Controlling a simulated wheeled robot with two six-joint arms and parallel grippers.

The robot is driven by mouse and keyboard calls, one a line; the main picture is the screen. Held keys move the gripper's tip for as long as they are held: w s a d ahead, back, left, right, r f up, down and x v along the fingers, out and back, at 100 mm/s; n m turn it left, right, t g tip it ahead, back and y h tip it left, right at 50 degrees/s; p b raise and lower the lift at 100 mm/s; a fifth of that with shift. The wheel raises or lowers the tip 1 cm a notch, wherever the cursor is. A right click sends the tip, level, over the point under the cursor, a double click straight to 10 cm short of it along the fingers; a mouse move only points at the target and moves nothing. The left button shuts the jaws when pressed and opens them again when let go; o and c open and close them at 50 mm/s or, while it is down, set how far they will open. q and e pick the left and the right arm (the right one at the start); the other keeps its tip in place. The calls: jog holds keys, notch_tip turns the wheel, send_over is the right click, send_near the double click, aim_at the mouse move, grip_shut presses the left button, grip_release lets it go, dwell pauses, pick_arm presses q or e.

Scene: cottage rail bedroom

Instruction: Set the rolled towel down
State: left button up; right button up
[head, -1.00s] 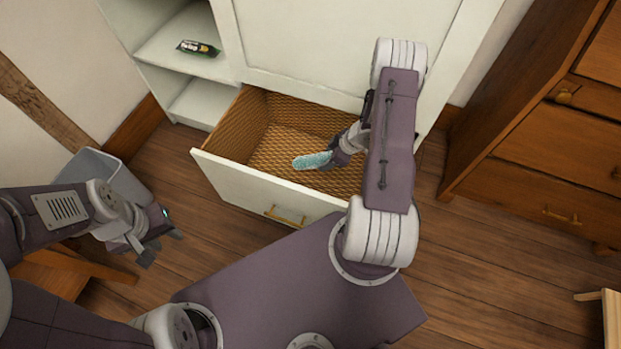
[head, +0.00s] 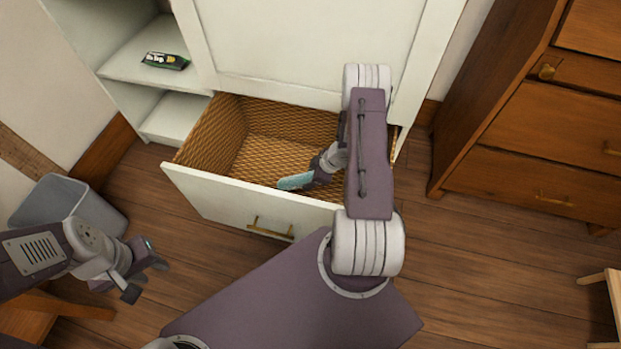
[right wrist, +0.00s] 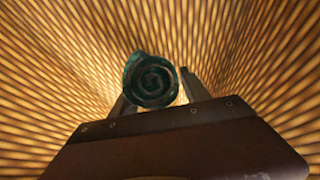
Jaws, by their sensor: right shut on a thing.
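The rolled towel (head: 296,181) is pale teal and shows inside the open drawer (head: 215,190), near its front panel. In the right wrist view the towel (right wrist: 151,80) appears end-on as a dark teal spiral between the two fingers. My right gripper (head: 312,178) is shut on it, inside the drawer. Whether the towel touches the drawer floor cannot be told. My left gripper (head: 146,276) is open and empty, out over the floor to the left of the drawer.
The drawer has a woven lining and belongs to a white cabinet (head: 310,45). A dark packet (head: 166,61) lies on a shelf at the left. A grey bin (head: 60,200) stands beyond my left arm. A wooden dresser (head: 545,130) stands at the right.

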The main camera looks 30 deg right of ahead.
jog(key=o, duration=1.6)
jog(key=shift+f, duration=0.1)
